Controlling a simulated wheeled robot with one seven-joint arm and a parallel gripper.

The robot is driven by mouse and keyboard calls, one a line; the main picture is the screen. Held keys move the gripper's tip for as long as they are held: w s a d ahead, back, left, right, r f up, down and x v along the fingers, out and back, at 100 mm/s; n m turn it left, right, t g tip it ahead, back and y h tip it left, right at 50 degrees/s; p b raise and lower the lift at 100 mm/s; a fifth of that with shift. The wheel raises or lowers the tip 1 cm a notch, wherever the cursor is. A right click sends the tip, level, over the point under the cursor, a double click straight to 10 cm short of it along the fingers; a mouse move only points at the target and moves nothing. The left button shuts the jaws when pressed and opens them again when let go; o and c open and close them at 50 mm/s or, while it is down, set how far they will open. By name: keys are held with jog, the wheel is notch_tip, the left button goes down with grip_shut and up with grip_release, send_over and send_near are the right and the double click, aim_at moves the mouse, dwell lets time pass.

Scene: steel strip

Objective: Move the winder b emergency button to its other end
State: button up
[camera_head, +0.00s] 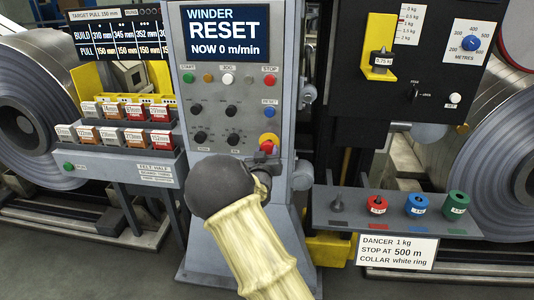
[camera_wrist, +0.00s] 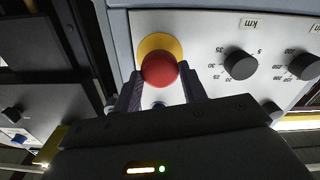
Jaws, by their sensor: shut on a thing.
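The emergency button is a red mushroom head on a yellow collar. In the head view the button (camera_head: 268,138) sits low on the right of the grey winder panel, and in the wrist view the red head (camera_wrist: 160,69) shows between my fingers. My gripper (camera_head: 267,152) is at the button from below, partly hidden by my own wrist. In the wrist view its fingers (camera_wrist: 163,82) stand on both sides of the red head, shut on it. The yellow collar still lies against the panel. The grip contact itself is partly hidden.
Black knobs (camera_head: 200,137) and coloured buttons sit close by on the panel. The screen (camera_head: 228,37) reads "WINDER RESET NOW 0 m/min". A shelf of coloured weights (camera_head: 417,204) is to the right, and a rack of labelled blocks (camera_head: 113,137) to the left. Steel coils flank both sides.

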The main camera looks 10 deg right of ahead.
jog(key=o, duration=1.4)
jog(key=shift+s, duration=0.1)
jog(key=shift+f, duration=0.1)
jog(key=shift+a, duration=0.1)
jog(key=v, duration=1.7)
jog(key=shift+s, duration=0.1)
